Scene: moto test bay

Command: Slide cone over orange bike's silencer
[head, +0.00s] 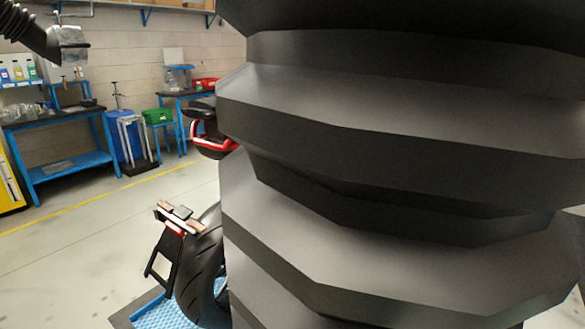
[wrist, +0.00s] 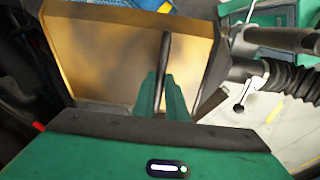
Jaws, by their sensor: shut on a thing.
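In the wrist view, my green gripper (wrist: 164,98) is shut on a slim dark bar (wrist: 166,50) that runs up between its fingers. Right of the fingers, a dark flared piece (wrist: 217,75), perhaps the cone, meets a black ribbed hose (wrist: 292,73); I cannot tell how the bar joins it. In the head view the motorcycle shows only in part: rear tyre (head: 205,265), plate holder (head: 170,240) and red-and-black tail (head: 212,140). A large black ribbed body (head: 390,150) hides the rest. The silencer is not clearly seen, and my gripper is hidden there.
The wrist view shows a tan panel (wrist: 110,55) behind the fingers and a grey tubular part (wrist: 270,38) at upper right. In the head view, blue benches (head: 70,165) line the back wall. Open floor (head: 80,245) lies at left, beside a blue textured platform (head: 155,312).

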